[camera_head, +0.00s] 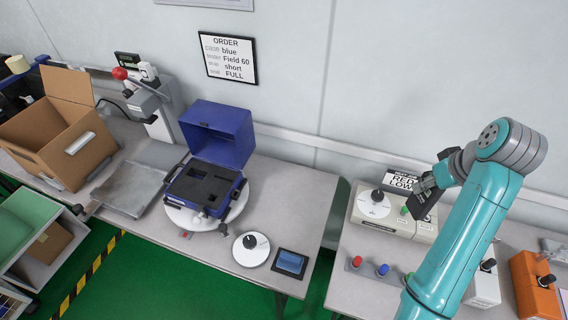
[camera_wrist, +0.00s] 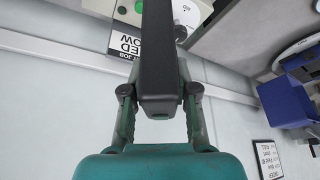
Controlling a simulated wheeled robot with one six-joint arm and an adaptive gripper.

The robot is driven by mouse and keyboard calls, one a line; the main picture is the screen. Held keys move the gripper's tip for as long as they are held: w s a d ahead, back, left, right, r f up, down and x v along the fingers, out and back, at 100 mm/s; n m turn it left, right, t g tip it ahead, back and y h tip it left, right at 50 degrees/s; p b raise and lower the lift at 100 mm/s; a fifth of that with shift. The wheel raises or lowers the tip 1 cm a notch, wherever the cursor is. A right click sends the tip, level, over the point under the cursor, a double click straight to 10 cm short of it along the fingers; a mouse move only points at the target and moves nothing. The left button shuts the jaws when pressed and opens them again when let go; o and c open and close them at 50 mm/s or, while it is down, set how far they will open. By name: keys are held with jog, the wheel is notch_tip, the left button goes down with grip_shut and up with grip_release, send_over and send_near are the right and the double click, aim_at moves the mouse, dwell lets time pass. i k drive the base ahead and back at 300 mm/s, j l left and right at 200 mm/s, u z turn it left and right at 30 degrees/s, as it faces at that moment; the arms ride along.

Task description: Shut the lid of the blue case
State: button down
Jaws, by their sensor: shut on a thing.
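The blue case (camera_head: 203,186) stands open on a round white turntable (camera_head: 178,216) on the left bench. Its lid (camera_head: 218,134) is raised at the back, and dark foam with cut-out recesses shows inside. The case also shows at the right edge of the wrist view (camera_wrist: 288,103). My gripper (camera_head: 430,190) is over the right bench, well to the right of the case. It is shut on a long black object, likely a handheld tester (camera_wrist: 160,55), which hides part of the fingers in the wrist view (camera_wrist: 160,92).
A test station with a white dial (camera_head: 373,205) and a sign is below my gripper. Red and blue buttons (camera_head: 369,267) sit in front of it. An open cardboard box (camera_head: 60,140), a metal plate (camera_head: 128,192) and a red-knobbed press (camera_head: 150,100) are left of the case. A gap separates the benches.

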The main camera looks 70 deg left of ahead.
aim_at(222, 134)
jog(key=l+u, duration=0.45)
jog(key=k+l+u, duration=0.2)
jog(key=l+u, duration=0.25)
jog(key=j+u, duration=0.15)
jog(key=u, duration=0.45)
jog(key=i+u, duration=0.55)
jog(key=l, duration=0.85)
